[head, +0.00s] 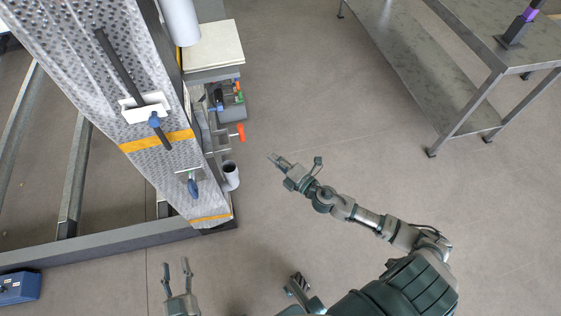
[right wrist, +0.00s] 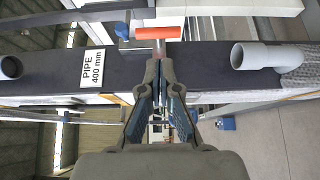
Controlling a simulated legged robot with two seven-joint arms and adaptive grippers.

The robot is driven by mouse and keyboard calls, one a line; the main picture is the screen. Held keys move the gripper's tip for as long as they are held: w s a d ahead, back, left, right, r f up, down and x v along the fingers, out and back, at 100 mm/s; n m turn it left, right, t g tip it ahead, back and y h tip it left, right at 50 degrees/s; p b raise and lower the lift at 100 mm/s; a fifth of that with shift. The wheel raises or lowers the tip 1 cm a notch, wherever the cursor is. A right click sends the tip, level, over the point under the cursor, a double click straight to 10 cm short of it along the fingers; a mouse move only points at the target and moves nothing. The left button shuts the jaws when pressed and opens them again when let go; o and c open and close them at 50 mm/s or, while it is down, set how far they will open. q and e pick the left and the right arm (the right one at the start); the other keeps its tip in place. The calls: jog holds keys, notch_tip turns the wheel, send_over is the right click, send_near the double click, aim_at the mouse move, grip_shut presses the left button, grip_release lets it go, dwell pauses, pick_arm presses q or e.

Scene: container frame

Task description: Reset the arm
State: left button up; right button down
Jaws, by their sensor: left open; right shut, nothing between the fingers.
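My right arm reaches in from the lower right in the head view. Its gripper (head: 276,160) is shut and empty, over open floor just right of the container frame. In the right wrist view the same gripper (right wrist: 160,68) has its fingertips together, just below an orange-red handle (right wrist: 158,32) in the picture. In the head view this handle (head: 239,132) sticks out from the frame's side, left of the gripper and apart from it. My left gripper (head: 176,268) is open and empty at the bottom edge, below the frame.
The perforated container frame (head: 130,75) carries clamps with blue knobs. A grey pipe elbow (head: 231,176) sits on its side; it also shows in the right wrist view (right wrist: 255,57) near a "PIPE 400 mm" label (right wrist: 97,68). A metal table (head: 450,60) stands upper right. The middle floor is clear.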

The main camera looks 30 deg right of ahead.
jog(key=shift+v, duration=1.1)
